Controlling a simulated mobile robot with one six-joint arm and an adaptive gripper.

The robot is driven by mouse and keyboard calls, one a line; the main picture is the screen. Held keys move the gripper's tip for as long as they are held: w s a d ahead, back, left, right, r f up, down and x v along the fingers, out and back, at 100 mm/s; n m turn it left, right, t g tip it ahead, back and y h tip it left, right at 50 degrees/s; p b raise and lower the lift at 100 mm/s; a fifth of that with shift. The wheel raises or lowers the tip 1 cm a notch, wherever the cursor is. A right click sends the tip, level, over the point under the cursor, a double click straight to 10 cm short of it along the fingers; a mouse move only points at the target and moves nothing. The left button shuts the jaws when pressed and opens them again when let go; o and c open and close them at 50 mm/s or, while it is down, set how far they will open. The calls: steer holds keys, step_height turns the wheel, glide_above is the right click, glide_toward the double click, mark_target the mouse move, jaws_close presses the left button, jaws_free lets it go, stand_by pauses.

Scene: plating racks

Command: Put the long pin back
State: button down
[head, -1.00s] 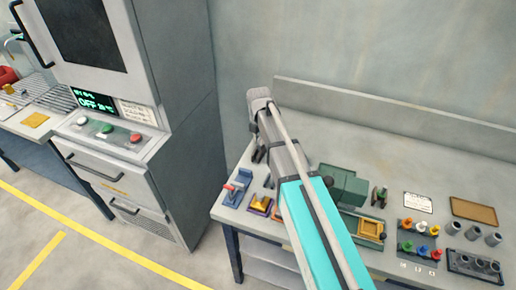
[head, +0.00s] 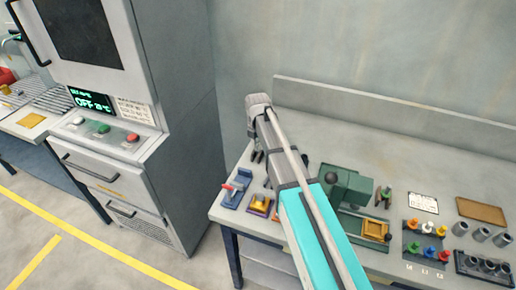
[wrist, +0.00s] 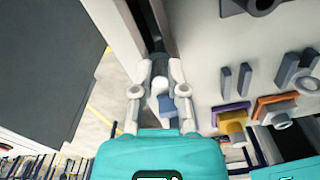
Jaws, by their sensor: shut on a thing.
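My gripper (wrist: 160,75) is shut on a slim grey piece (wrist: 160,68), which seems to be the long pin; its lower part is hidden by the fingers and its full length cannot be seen. In the head view my gripper (head: 258,156) hangs over the back left part of the bench, with the held piece too small to tell. A blue fixture (head: 236,190) with a red lever stands at the bench's left front corner. A blue and white part (wrist: 167,105) shows beyond the fingers in the wrist view.
The grey bench (head: 300,135) has a purple and yellow fixture (head: 259,206), a green machine (head: 350,187), a rack of coloured pegs (head: 424,240), a brown tray (head: 481,209) and grey cups (head: 481,234). A tall grey cabinet (head: 185,100) stands left, with a floor gap between.

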steer(key=shift+f+b, duration=0.3)
steer(key=shift+f, duration=0.05)
steer(key=c, duration=0.7)
jaws_free()
steer(key=shift+o, duration=0.2)
steer(key=shift+r, duration=0.2)
step_height(320, 180, up, 12)
steer(key=p, duration=1.2)
steer(key=shift+r+p, duration=0.15)
steer(key=shift+p, duration=0.2)
